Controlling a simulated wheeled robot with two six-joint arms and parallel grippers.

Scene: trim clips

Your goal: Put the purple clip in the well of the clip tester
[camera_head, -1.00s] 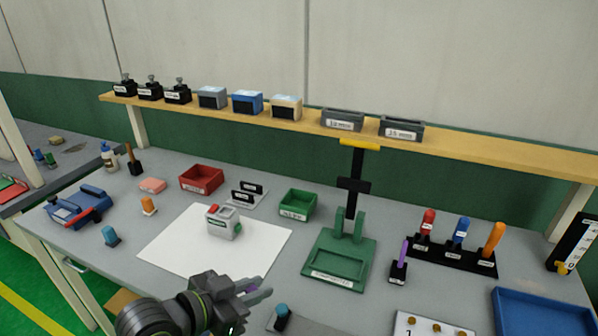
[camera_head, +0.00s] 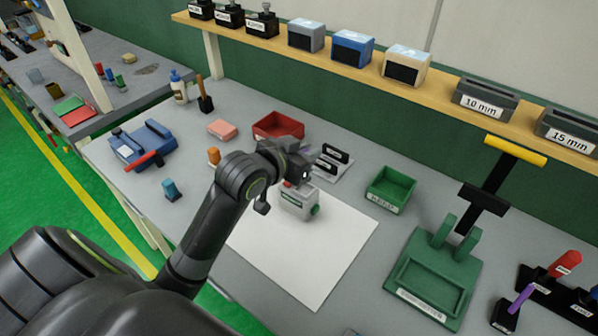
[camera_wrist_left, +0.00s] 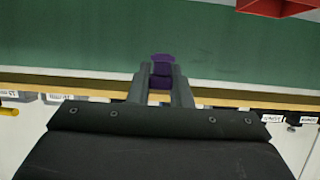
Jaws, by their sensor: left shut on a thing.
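The purple clip (camera_wrist_left: 162,69) is held between the fingertips of my left gripper (camera_head: 302,160), which is shut on it. In the wrist view its purple end shows beyond the fingers; in the head view I cannot make it out. The gripper is in front of the upper part of a small grey box (camera_head: 298,205) with a red top part and a green label. This box stands on a white sheet (camera_head: 335,262) and looks like the clip tester; its label is too small to read. Its well is not visible. My right gripper is not in view.
A green press-like fixture (camera_head: 435,275) is at right. A blue device (camera_head: 142,143) is at left. The white sheet's front is clear.

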